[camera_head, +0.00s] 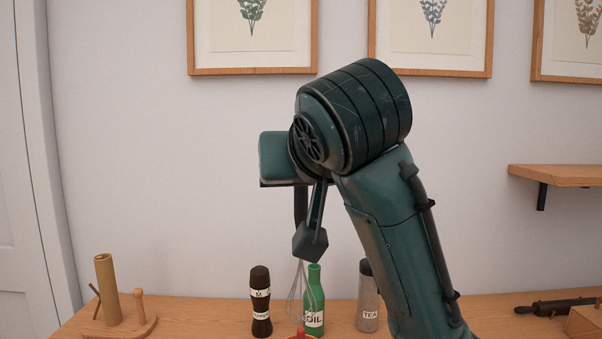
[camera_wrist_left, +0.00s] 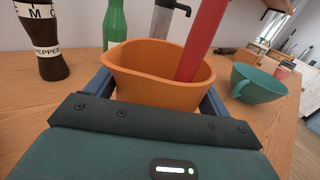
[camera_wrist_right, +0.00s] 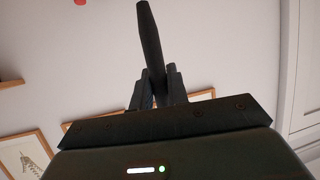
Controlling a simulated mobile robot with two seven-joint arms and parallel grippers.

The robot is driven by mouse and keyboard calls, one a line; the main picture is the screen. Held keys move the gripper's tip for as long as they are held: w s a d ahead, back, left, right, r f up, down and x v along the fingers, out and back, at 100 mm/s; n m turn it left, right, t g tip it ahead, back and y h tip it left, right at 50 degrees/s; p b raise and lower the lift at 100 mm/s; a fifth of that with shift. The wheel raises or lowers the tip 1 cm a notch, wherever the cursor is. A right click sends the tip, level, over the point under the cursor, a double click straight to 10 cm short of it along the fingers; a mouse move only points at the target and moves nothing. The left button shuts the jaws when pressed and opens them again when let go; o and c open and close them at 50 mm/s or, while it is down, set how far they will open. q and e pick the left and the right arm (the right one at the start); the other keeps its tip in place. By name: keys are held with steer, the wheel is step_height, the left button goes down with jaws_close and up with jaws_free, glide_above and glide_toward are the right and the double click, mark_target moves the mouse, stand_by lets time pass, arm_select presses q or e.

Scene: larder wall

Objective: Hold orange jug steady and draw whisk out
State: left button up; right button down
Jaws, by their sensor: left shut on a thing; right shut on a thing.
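The orange jug (camera_wrist_left: 150,85) stands between the fingers of my left gripper (camera_wrist_left: 155,100), which is shut on it in the left wrist view. A red utensil (camera_wrist_left: 200,40) leans out of the jug. In the head view only a sliver of the jug's rim shows at the bottom edge, with the red utensil (camera_head: 300,331). My right gripper (camera_head: 311,240) is shut on the whisk (camera_head: 298,292), whose wire loops hang down above the jug. The whisk's dark handle (camera_wrist_right: 150,35) shows in the right wrist view. No whisk wires show inside the jug in the left wrist view.
A pepper mill (camera_head: 261,300), a green oil bottle (camera_head: 314,300) and a tea jar (camera_head: 367,305) stand close behind the whisk. A wooden stand (camera_head: 120,325) is at left. A teal cup (camera_wrist_left: 258,84) is right of the jug. A wall shelf (camera_head: 555,175) is at right.

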arm_select(q)
steer(key=o, duration=1.1)
steer(key=shift+c, duration=0.2)
